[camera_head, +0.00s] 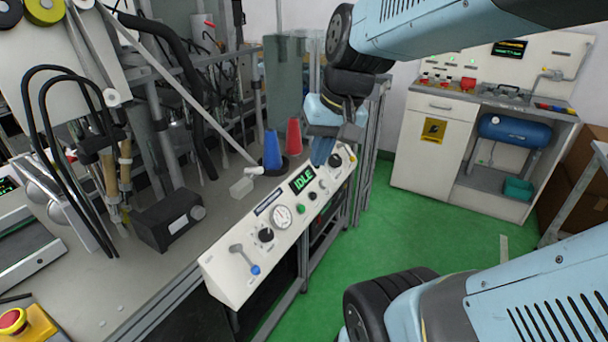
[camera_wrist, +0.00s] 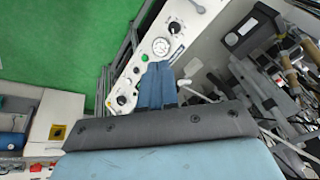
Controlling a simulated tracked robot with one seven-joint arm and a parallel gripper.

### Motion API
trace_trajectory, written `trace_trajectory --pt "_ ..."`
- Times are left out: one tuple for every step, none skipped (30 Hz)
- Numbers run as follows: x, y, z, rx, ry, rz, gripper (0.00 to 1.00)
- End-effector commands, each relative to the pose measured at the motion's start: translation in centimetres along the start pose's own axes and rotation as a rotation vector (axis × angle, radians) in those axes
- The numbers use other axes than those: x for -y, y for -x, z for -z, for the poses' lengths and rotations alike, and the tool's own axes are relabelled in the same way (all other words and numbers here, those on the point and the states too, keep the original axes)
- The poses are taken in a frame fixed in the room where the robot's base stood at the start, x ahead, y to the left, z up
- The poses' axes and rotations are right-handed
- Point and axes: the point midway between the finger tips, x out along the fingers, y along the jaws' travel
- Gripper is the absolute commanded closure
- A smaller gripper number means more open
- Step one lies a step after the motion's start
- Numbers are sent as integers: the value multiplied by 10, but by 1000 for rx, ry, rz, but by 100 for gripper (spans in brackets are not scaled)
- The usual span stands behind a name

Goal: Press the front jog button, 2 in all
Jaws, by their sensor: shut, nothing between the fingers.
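The white control panel (camera_head: 225,271) slopes along the bench's front edge. Its display (camera_head: 302,179) reads IDLE in green. Below the display are a green button (camera_head: 300,209) and a dark button (camera_head: 312,196); I cannot read which is the front jog button. My gripper (camera_head: 319,163) is shut and empty, pointing down above the panel, just right of the display. Contact with the panel cannot be seen.
Green floor (camera_head: 390,240) is free in front.

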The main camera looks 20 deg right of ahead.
Motion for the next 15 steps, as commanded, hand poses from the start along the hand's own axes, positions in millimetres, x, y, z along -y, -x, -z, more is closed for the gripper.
trace_trajectory --pt "1 -10 6 45 -40 27 100" --pt "2 -15 8 68 -61 46 100" --pt "3 -22 12 97 -90 71 100" --pt "4 -26 15 118 -112 91 100" --pt "5 -31 18 140 -135 111 100" --pt "7 -38 22 167 -164 139 100" --pt "7 -43 26 186 -187 160 100" --pt "8 -47 29 205 -209 182 100" --pt "8 -54 34 230 -242 211 100" --pt "9 -58 38 246 -264 234 100" --pt "9 -63 41 262 -288 257 100" --pt "9 -69 46 284 -321 288 100" --pt "9 -74 50 300 -346 312 100" --pt "8 -78 54 314 -369 336 100" --pt "8 -84 60 332 -403 369 100"
